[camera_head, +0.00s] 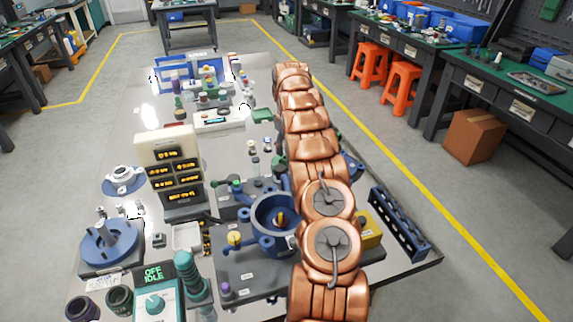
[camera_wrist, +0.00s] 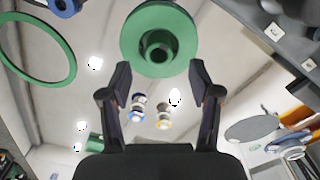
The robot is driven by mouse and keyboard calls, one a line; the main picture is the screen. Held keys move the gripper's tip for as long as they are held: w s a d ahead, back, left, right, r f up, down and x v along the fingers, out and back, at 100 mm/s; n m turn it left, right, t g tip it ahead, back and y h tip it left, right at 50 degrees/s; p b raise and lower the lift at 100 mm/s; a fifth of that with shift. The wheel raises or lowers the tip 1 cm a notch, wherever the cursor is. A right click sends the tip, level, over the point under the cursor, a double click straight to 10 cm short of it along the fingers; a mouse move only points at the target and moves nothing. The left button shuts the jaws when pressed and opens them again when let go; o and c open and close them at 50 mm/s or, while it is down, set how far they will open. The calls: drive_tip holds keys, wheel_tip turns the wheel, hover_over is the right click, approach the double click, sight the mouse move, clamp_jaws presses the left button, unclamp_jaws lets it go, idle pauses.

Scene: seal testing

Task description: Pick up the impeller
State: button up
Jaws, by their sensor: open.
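My gripper (camera_wrist: 160,70) is open in the wrist view, its two dark fingers apart with nothing held between them. A green round disc with a raised hollow hub (camera_wrist: 158,22) lies just past the fingertips, at the top of that view. It may be the impeller, but I cannot tell for certain. In the head view my copper arm reaches away over the bench, and the gripper end is hidden behind it. A blue round pump housing (camera_head: 262,212) with a yellow piece inside stands left of my arm, partly covered by it.
The wrist view shows a large green ring (camera_wrist: 72,60) at left and small metal fittings (camera_wrist: 138,103) on the pale surface. In the head view, a display panel (camera_head: 168,150), a blue round stand (camera_head: 108,248) and a dark slotted rack (camera_head: 398,222) crowd the bench (camera_head: 75,285).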

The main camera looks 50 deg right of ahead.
drive_tip(key=shift+w+f+p, duration=0.2)
drive_tip(key=shift+f+p, duration=0.65)
drive_tip(key=shift+f, duration=1.75)
clamp_jaws()
